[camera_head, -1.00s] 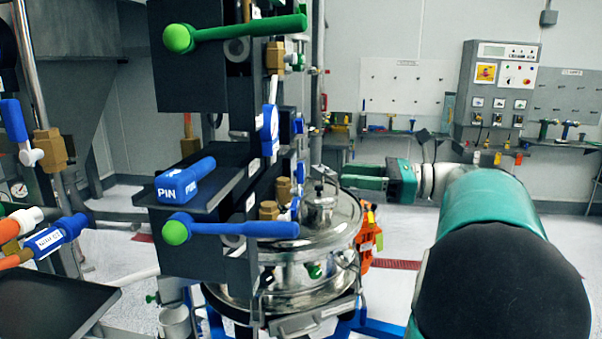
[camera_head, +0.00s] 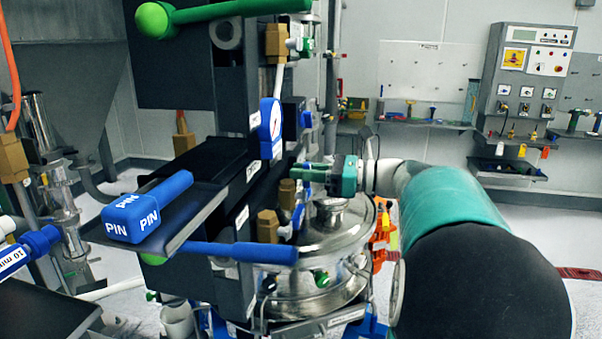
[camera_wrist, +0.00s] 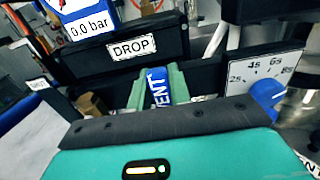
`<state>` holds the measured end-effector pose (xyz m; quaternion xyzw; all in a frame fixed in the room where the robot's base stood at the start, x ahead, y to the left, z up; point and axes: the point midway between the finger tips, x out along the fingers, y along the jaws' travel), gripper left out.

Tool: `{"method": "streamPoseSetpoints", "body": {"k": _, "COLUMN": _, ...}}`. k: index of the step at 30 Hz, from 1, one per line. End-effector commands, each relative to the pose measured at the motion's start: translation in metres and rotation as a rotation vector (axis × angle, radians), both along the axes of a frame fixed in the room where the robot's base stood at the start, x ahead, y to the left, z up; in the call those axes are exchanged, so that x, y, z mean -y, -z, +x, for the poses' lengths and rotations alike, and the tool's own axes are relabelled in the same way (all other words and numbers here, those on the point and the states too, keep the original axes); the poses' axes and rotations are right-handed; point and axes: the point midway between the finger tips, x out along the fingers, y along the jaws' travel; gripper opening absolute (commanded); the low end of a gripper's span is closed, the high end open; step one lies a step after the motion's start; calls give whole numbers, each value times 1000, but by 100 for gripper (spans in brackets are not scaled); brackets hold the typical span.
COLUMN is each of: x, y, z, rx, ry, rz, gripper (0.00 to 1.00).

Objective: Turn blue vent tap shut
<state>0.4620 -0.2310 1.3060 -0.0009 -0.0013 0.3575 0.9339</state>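The blue vent tap (camera_wrist: 158,88), lettered VENT in white, shows in the wrist view just beyond my wrist housing. My gripper's green fingers (camera_wrist: 157,92) are on either side of it, with the blue part between them. I cannot tell whether they press on it. In the head view my gripper (camera_head: 312,173) reaches left to the dark frame, above the steel sifter lid. The vent tap cannot be made out clearly there.
A DROP label (camera_wrist: 133,48) and a 0.0 bar gauge (camera_wrist: 90,22) are beyond the fingers. A timer dial with a blue knob (camera_wrist: 267,93) is close on the right. A blue PIN block (camera_head: 140,212) lies on a dark shelf (camera_head: 205,200). A steel vessel (camera_head: 335,235) stands below.

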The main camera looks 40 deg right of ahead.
Motion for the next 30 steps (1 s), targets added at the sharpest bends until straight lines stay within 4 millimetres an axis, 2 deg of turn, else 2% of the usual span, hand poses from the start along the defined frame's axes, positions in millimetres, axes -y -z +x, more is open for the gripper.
{"method": "streamPoseSetpoints", "body": {"k": 30, "x": -2, "y": 9, "z": 7, "rx": -21, "ry": 9, "rz": 5, "gripper": 0}}
